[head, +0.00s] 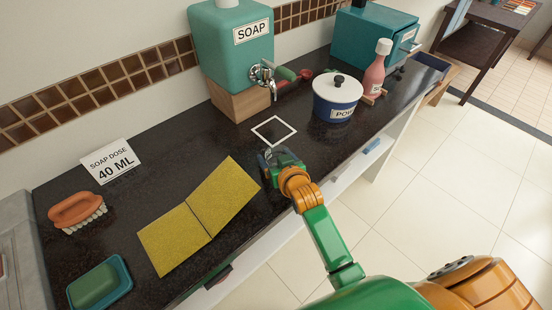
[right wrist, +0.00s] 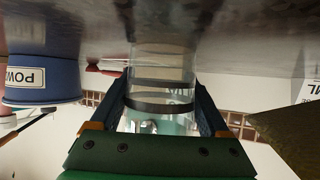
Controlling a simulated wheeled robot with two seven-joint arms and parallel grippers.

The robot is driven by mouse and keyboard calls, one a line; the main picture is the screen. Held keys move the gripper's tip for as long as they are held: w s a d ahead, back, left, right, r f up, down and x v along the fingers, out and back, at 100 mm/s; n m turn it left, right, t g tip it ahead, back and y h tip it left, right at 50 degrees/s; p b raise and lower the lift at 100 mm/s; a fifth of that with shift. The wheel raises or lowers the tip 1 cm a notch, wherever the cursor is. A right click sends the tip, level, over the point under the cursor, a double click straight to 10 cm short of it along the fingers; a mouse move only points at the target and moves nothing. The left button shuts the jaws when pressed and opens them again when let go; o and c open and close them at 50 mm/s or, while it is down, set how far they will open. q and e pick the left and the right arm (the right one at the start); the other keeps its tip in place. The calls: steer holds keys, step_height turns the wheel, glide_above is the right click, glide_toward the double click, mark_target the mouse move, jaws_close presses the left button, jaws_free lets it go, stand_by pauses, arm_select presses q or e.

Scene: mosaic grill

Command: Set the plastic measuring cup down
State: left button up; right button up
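My right gripper (head: 272,158) is low over the dark counter, in front of the white square outline (head: 287,123). In the right wrist view my right gripper (right wrist: 160,102) has its two fingers on either side of the clear plastic measuring cup (right wrist: 162,75), closed on it. The cup shows dark bands around it. That view is upside down, with the counter at its top, and the cup reaches close to the counter; I cannot tell if it touches. In the head view the cup is mostly hidden by the gripper. My left gripper is not in view.
The green soap dispenser (head: 232,50) with its tap stands behind the outline. A blue-white pot (head: 335,101) and pink bottle (head: 374,75) stand right. A yellow folded sheet (head: 183,238), dose sign (head: 111,162), brush (head: 76,208) and green sponge dish (head: 99,286) lie left.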

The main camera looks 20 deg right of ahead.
steer(key=shift+o, duration=1.1)
steer(key=shift+s+a+r, duration=0.1)
steer(key=shift+s+r, duration=0.05)
steer(key=p+v, duration=0.1)
steer(key=v, duration=1.1)
